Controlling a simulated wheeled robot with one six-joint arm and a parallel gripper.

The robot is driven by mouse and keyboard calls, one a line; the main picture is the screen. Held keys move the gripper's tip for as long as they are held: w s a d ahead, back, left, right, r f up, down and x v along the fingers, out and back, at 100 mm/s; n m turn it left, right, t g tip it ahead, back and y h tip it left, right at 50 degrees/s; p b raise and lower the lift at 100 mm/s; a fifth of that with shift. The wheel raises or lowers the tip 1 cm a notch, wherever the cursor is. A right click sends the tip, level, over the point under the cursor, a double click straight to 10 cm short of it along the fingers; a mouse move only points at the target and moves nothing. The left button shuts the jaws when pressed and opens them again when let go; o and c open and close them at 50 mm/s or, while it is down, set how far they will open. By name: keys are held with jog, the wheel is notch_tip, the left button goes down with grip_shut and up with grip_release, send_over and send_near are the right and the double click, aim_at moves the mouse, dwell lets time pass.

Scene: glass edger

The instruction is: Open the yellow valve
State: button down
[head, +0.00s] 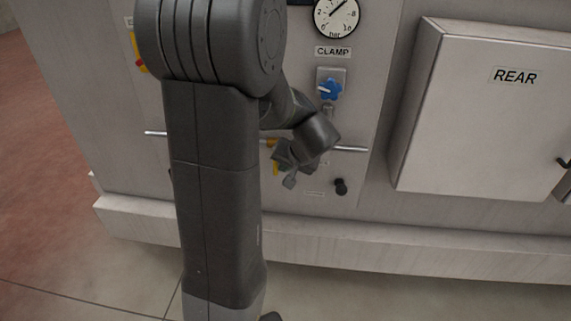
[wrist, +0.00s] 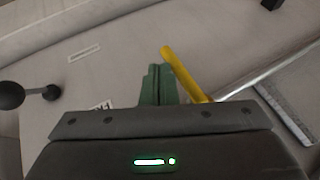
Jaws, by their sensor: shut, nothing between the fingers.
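The yellow valve shows in the wrist view as a yellow lever (wrist: 187,76), slanting from upper left to lower right. Its lower end passes behind my gripper's body. In the head view only small yellow parts of the valve (head: 275,168) show beside my wrist, which hides the rest. My gripper (wrist: 156,72) has its green fingers shut together and empty, just left of the lever in the wrist view. I cannot tell whether they touch it. In the head view my gripper (head: 290,181) is low in front of the panel.
A black knob (head: 341,187) sits on the panel right of my gripper. A metal rail (head: 350,149) crosses the panel. Above are a blue knob (head: 330,88) under the CLAMP label and a gauge (head: 336,16). A REAR box (head: 480,120) juts out at right.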

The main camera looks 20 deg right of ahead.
jog(key=shift+w+a+f+t+y+b, duration=0.1)
jog(key=shift+f+t+y+b, duration=0.3)
jog(key=shift+b, duration=1.45)
jog(key=shift+w+a+r+m+t+y+b, duration=0.1)
jog(key=shift+w+a+m+t+y+b, duration=0.7)
jog(key=shift+b, duration=2.3)
jog(key=shift+w+a+f+m+t+y+b, duration=0.1)
jog(key=shift+a+m+t+y+b, duration=0.65)
jog(key=shift+t+y+b, duration=1.7)
jog(key=shift+w+a+r+m+t+y+b, duration=0.1)
jog(key=shift+w+a+m+t+y+b, duration=0.5)
jog(key=shift+b, duration=3.1)
jog(key=shift+a+r+m, duration=0.2)
jog(key=shift+m, duration=0.05)
jog(key=shift+f, duration=0.1)
